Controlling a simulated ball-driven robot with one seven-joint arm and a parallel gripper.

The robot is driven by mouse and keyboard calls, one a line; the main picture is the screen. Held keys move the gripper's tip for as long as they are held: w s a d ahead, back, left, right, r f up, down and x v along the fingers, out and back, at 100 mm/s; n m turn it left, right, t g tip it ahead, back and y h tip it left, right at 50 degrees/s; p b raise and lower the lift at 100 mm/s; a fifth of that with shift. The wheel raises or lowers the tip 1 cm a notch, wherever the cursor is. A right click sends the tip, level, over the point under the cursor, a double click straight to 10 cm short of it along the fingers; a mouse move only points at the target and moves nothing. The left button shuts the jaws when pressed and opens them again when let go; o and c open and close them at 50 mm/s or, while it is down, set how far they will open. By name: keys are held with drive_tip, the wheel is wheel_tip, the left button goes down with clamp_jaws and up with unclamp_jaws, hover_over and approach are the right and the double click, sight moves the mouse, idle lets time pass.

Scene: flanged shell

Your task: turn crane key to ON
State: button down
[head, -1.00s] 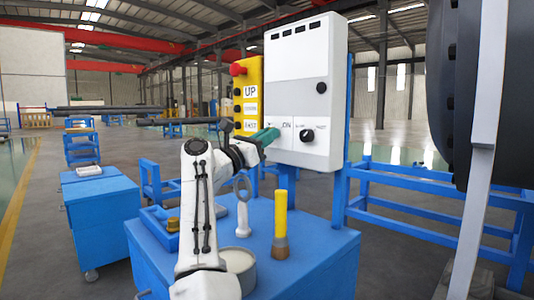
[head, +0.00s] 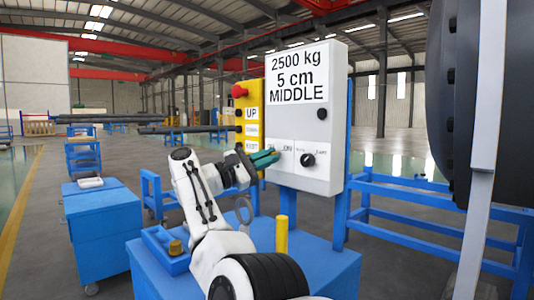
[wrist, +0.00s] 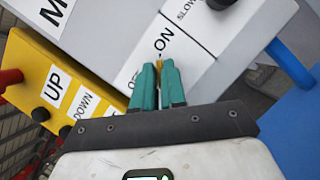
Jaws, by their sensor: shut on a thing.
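The crane control box (head: 325,130) is a white panel at the centre of the head view. Its sign reads "2500 kg 5 cm MIDDLE". My gripper (head: 266,159) is at the lower left of its front, with teal fingers. In the wrist view my gripper (wrist: 159,80) is shut on the small brass-coloured crane key (wrist: 160,63), mostly hidden between the fingertips. The ON label (wrist: 164,39) is just beyond the fingertips, and the partly covered OFF label (wrist: 133,80) is to their left. The key's exact angle is not clear.
A black SLOW-side knob (head: 307,160) sits right of my gripper. A yellow pendant (head: 249,118) with a red button and UP label hangs left of the box. Below are a blue cart (head: 330,262) and a yellow-handled tool (head: 281,235). A large dark flanged shell (head: 480,90) fills the right.

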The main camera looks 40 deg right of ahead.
drive_tip(key=shift+s+d+f, duration=0.1)
drive_tip(key=shift+d+f, duration=0.15)
drive_tip(key=c, duration=1.3)
unclamp_jaws()
drive_tip(key=shift+d, duration=0.15)
drive_tip(key=shift+r, duration=0.15)
drive_tip(key=shift+a, duration=0.2)
